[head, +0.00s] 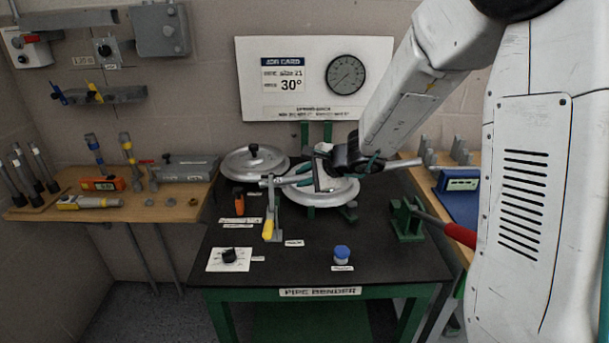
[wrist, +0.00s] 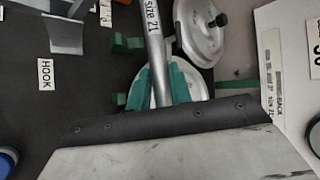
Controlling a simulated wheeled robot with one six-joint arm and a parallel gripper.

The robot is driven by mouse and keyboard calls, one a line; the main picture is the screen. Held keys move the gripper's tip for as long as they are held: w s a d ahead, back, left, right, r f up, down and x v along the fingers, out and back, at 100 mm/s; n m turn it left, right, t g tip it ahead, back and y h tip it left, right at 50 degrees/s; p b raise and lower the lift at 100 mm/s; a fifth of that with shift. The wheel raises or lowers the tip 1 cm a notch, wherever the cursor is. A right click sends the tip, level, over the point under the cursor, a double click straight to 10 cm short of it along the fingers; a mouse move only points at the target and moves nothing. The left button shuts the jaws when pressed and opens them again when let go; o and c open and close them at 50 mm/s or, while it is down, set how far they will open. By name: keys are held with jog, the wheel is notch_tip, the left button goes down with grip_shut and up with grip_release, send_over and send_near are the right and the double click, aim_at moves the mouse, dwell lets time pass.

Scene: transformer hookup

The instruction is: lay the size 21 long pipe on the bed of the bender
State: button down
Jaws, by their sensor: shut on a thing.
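My gripper (head: 350,163) is over the pipe bender's round bed area in the head view. In the wrist view its green fingers (wrist: 164,84) are shut on a grey pipe (wrist: 154,38) labelled "size 21". In the head view the pipe (head: 290,180) runs roughly left to right across the bender. The bender's round pale disc (head: 318,196) lies under the gripper and pipe. My gripper hides the pipe's middle, and I cannot tell whether the pipe touches the bed.
A second lidded disc (head: 254,162) stands behind left. The front middle is mostly clear.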

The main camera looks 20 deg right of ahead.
jog(key=shift+f, duration=3)
jog(key=c, duration=1.2)
grip_release()
jog(key=v, duration=0.8)
